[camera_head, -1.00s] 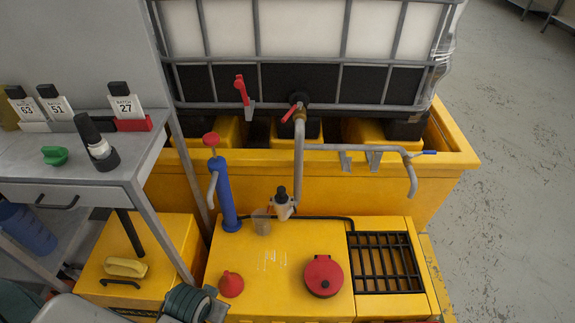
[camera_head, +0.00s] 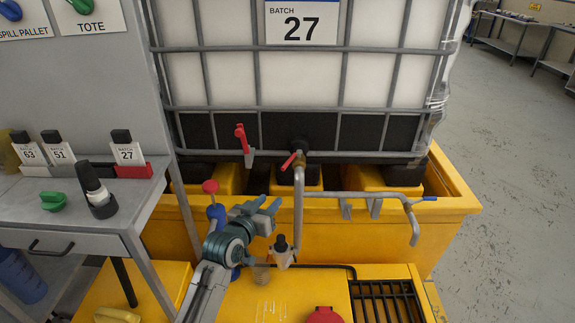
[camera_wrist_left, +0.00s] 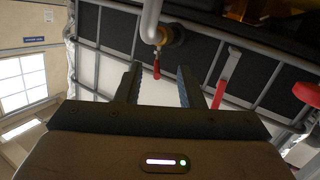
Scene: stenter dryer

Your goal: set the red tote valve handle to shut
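The red tote valve handle (camera_head: 290,161) sits on the brass valve (camera_head: 300,157) at the tote's lower front, slanting down to the left. It also shows in the left wrist view (camera_wrist_left: 157,70), between and beyond the fingertips. My left gripper (camera_head: 268,204) is open and empty, below and slightly left of the handle in the head view, apart from it. Its two fingers stand wide apart in the left wrist view. A grey pipe (camera_head: 298,205) runs down from the valve, just right of the gripper. My right gripper is not in view.
A second red lever (camera_head: 242,139) is on the tote cage left of the valve. A blue pump with a red knob (camera_head: 210,186) stands behind my left arm. The yellow pallet (camera_head: 400,240) is below.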

